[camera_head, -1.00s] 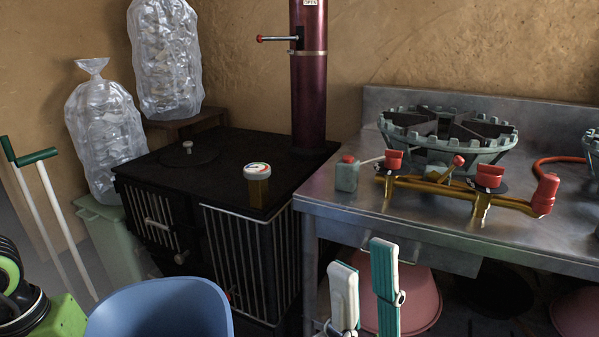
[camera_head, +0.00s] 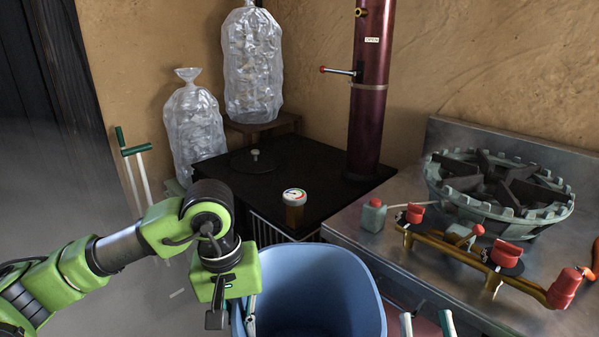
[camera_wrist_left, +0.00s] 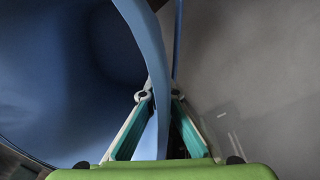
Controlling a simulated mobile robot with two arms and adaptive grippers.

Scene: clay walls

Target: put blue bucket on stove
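The blue bucket (camera_head: 345,300) is at the bottom middle of the head view, upright, its open top facing me. My left gripper (camera_head: 245,318) has its fingers either side of the bucket's left wall. In the left wrist view, the gripper (camera_wrist_left: 160,98) is shut on that wall (camera_wrist_left: 153,45). The black stove (camera_head: 325,165) stands behind the bucket, with a dark red pipe (camera_head: 370,100) at its back right. My right gripper (camera_head: 427,322) is at the bottom edge, fingers apart, nothing seen between them; its base is cut off.
Filled clear bags (camera_head: 195,130) stand left and behind. The stove's middle is mostly bare.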

